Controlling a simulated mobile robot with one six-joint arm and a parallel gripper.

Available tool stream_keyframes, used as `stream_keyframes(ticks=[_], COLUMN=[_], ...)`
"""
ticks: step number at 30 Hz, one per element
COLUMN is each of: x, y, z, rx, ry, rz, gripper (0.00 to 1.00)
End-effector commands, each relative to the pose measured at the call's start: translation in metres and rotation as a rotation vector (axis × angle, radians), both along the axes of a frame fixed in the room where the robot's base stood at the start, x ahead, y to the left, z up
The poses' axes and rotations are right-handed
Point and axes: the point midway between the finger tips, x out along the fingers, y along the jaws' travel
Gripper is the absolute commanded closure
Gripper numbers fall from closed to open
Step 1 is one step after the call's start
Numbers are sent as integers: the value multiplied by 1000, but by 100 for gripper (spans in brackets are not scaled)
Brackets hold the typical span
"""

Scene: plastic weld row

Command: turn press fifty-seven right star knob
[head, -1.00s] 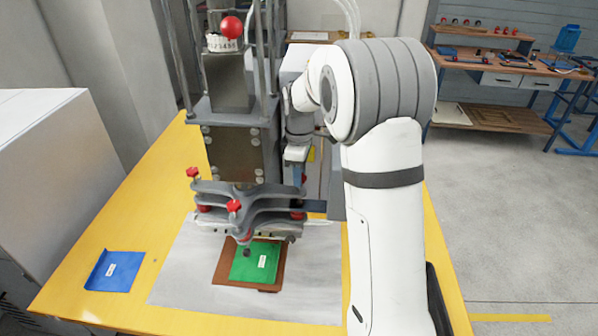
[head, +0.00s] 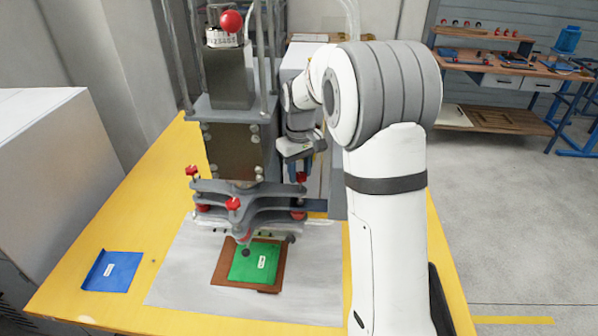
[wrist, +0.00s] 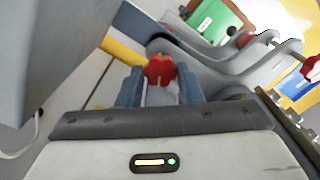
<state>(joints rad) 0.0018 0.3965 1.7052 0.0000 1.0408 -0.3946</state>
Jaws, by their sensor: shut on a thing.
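The right star knob (wrist: 159,70) is red and lobed. It sits between the two blue-grey fingers of my gripper (wrist: 160,85) in the wrist view, and the fingers are shut on it. In the head view the knob (head: 301,177) shows as a small red patch at the right end of the press's grey clamp arms (head: 250,205). My gripper (head: 302,150) is just above it there, its fingers hardly visible. Other red star knobs stand at the left end (head: 192,170) and front middle (head: 233,204) of the clamp.
The press column (head: 232,150) stands close left of my gripper. Under the clamp, a green piece (head: 253,263) lies on a brown board (head: 223,273) over a grey sheet. A blue piece (head: 111,271) lies on the yellow table (head: 75,285) at left. A workbench (head: 505,65) stands far right.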

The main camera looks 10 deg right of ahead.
Motion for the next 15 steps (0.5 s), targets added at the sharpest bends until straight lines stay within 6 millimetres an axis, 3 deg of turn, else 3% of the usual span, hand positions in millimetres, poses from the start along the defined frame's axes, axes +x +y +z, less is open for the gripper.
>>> stream_keyframes(ticks=[15], x=[2], y=[-1], z=[2], rx=[1], ry=[-8], rz=[-396], gripper=[90])
